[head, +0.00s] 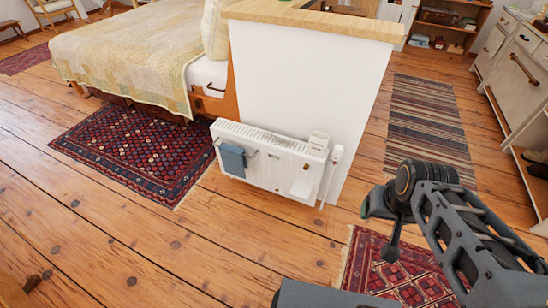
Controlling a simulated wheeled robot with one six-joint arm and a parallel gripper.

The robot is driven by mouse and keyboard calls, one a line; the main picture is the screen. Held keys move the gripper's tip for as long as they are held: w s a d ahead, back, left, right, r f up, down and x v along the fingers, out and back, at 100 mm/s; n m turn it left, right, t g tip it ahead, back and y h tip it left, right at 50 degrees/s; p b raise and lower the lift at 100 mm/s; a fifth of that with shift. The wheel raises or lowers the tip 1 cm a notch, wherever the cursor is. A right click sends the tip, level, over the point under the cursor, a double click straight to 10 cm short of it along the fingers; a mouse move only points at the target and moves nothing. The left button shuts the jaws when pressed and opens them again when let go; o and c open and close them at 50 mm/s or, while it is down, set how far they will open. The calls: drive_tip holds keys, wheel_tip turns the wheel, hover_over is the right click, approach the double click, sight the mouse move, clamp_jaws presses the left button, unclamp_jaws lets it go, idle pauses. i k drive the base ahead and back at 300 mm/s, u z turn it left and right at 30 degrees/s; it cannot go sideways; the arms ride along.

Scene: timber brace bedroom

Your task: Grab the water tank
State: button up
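I cannot say for sure which thing is the water tank. My dark arm reaches in from the lower right. What looks like the end of my gripper (391,246) points down over the red rug, to the right of the radiator and apart from it. Its fingers are not clear enough to show whether they are open or shut. I see nothing held.
A blue cloth (233,159) hangs on the radiator's front. A white upright pipe (331,175) stands at its right end. The bed (130,45) is at the upper left. Cabinets (515,70) line the right. Bare plank floor (230,235) lies in front, with several patterned rugs around.

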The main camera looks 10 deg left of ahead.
sight(317, 142)
drive_tip(key=u, duration=1.7)
drive_tip(key=i, duration=1.75)
drive_tip(key=z, duration=1.8)
